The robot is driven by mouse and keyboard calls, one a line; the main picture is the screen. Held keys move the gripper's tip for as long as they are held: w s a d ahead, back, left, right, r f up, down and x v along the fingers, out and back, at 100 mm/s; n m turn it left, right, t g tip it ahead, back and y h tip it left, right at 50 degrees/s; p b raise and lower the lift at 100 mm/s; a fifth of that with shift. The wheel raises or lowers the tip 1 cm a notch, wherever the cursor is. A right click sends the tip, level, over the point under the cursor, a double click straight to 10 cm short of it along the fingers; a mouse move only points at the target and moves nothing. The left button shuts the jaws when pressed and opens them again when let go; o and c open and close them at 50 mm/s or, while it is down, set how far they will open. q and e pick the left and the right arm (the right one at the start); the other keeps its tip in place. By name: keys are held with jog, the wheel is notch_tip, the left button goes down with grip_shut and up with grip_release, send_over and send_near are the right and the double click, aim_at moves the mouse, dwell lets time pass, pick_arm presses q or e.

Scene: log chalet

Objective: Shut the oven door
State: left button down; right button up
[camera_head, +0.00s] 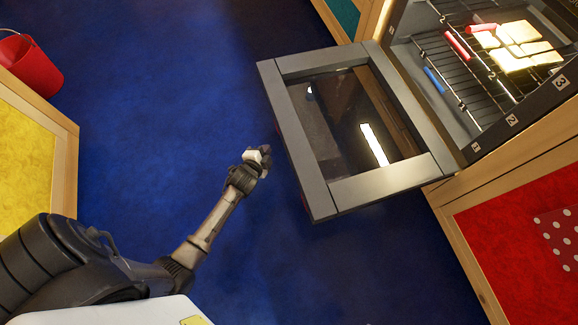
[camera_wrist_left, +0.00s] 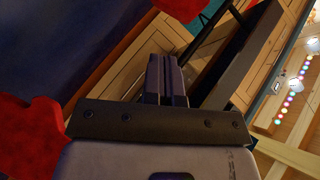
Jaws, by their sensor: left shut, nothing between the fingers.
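The oven door (camera_head: 296,121) is open, a grey frame with a dark glass pane, folded out from the oven (camera_head: 470,70) at the upper right. The oven's inside and wire racks show. My left gripper (camera_head: 265,152) is shut and empty, a short way left of the door's outer edge, and looks apart from it. In the left wrist view my shut fingers (camera_wrist_left: 166,80) point up the picture, with a dark slab that looks like the door (camera_wrist_left: 238,60) just right of them. My right gripper is in neither view.
On the oven racks lie pale slabs (camera_head: 520,45) with red sticks (camera_head: 457,45) and a blue stick (camera_head: 434,80). A red bucket (camera_head: 30,66) stands at the upper left by a yellow-panelled wooden cabinet (camera_head: 30,150). The blue floor (camera_head: 160,90) around my left arm is clear.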

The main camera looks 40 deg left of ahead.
pick_arm(q)
jog(key=s+d+f+m+t+h+b, duration=0.1)
jog(key=d+f+m+t+h+b, duration=0.2)
jog(key=m, duration=0.4)
jog(key=d+f+m+t+h+b, duration=0.1)
jog(key=f+m+t+h, duration=0.1)
jog(key=m+t, duration=0.35)
jog(key=s+d+r+m+h, duration=0.2)
jog(key=s+d+m+h, duration=0.15)
jog(key=m+h, duration=0.45)
jog(key=s+d+r+m+h, duration=0.2)
jog(key=s+m+h, duration=0.3)
jog(key=m, duration=0.7)
jog(key=b+x, duration=0.1)
jog(key=x, duration=0.8)
jog(key=shift+w+r+t+b, duration=0.15)
jog(key=shift+r+t+b, duration=0.15)
jog(key=shift+r+t, duration=0.15)
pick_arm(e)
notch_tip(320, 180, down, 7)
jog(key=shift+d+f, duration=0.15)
pick_arm(q)
jog(key=shift+a+m, duration=0.1)
jog(key=shift+m, duration=0.15)
